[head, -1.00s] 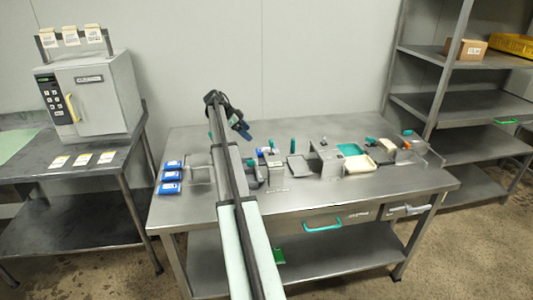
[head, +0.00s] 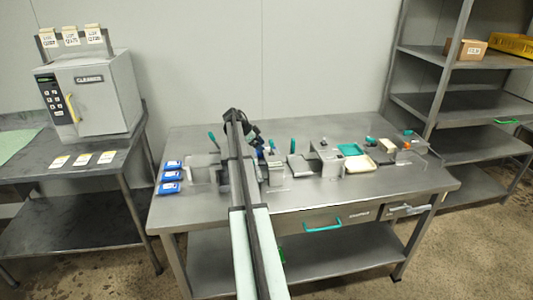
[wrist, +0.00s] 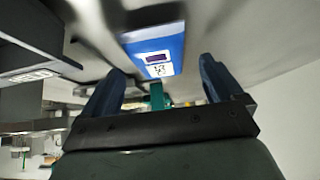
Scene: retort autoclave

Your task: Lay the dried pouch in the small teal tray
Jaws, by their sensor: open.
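The small teal tray (head: 351,150) lies on the right half of the steel table, behind a cream tray (head: 358,163). My gripper (head: 256,141) is over the middle-left of the table, left of the teal tray, partly hidden by my arm. In the wrist view its two blue fingers (wrist: 160,72) are apart with nothing between them. A blue pouch-like item (wrist: 152,45) with a white label is beyond the fingertips, apart from them. I cannot tell whether it is the dried pouch. Several blue packs (head: 171,176) lie at the table's left edge.
Metal fixtures with upright plates (head: 328,158) stand along the table's middle, near my gripper. A teal-handled tool (head: 213,138) stands up at the left. A drawer (head: 325,222) is shut below the front edge. The table's front strip is clear.

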